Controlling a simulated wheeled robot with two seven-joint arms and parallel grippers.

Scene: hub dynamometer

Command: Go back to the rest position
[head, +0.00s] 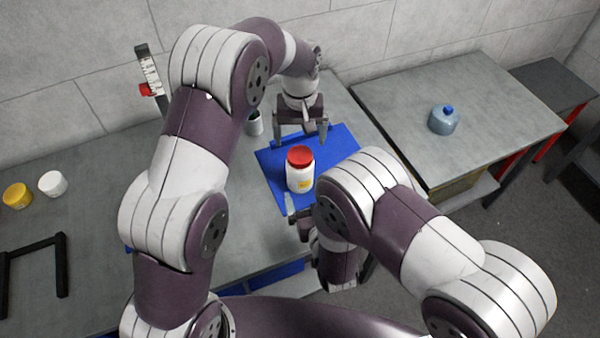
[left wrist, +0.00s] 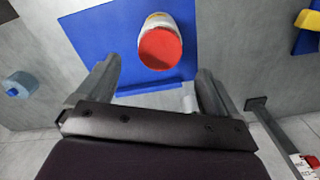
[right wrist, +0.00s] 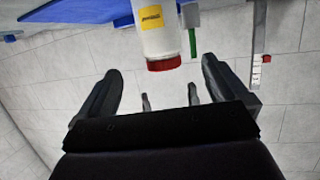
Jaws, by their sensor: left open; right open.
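A white jar with a red lid and a yellow label (head: 299,172) stands upright on the blue mat (head: 338,147). My left gripper (head: 301,140) is open and empty, behind and above the jar in the head view. In the left wrist view the jar's red lid (left wrist: 160,48) lies beyond the open fingers (left wrist: 160,72). My right gripper (head: 292,228) is low, on the near side of the jar; its tips are partly hidden by my arm. In the right wrist view its fingers (right wrist: 162,68) are apart with nothing between them, and the jar (right wrist: 157,35) is ahead.
Yellow (head: 17,196) and white (head: 52,184) tubs and a black frame (head: 35,243) are at the left. An upright scale post (head: 150,75) stands at the back.

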